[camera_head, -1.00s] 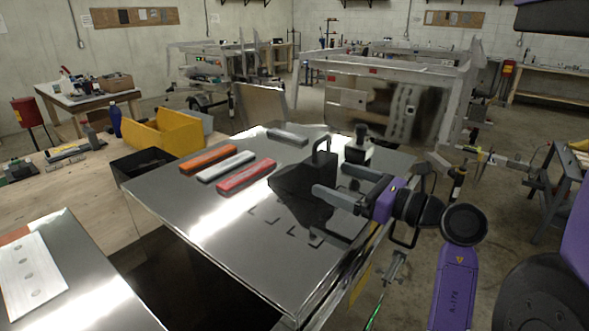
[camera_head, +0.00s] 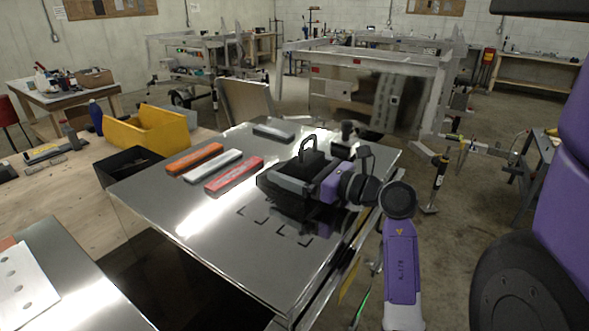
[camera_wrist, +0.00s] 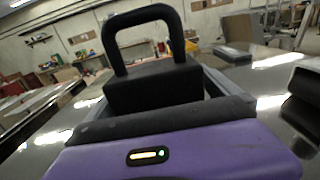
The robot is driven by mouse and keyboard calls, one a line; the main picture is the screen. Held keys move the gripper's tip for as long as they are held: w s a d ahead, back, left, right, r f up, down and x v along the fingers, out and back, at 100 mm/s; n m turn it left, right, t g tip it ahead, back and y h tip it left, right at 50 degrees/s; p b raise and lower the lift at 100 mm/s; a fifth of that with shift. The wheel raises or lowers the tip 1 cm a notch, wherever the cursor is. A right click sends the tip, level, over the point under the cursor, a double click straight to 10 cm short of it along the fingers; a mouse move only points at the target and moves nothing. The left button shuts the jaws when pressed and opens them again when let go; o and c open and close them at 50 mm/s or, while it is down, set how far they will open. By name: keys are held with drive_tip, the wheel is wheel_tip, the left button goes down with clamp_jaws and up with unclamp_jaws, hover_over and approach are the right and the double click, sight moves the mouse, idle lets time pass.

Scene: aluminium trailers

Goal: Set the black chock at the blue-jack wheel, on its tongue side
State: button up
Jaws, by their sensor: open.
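The black chock (camera_head: 309,158) with its loop handle stands on the shiny metal table top (camera_head: 215,215). My gripper (camera_head: 292,174) is low over the table at the chock, with one grey finger along its near side. In the wrist view the chock (camera_wrist: 152,88) lies between the two open fingers of my gripper (camera_wrist: 150,82), its handle rising above them. I cannot tell whether the fingers touch it. A trailer wheel (camera_head: 178,99) shows small at the back left; I cannot make out a blue jack on it.
Orange (camera_head: 194,159), white (camera_head: 212,165) and red (camera_head: 234,174) bars lie left of the chock. A dark object (camera_head: 348,134) stands behind it. A trailer (camera_head: 350,90) and its jack post (camera_head: 440,172) stand beyond the table. Floor is open at right.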

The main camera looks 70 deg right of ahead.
sight(295, 156)
drive_tip(key=shift+c, duration=0.2)
drive_tip(key=c, duration=2.1)
drive_tip(key=shift+r, duration=0.1)
wheel_tip(295, 156, up, 20)
drive_tip(key=shift+f, duration=0.1)
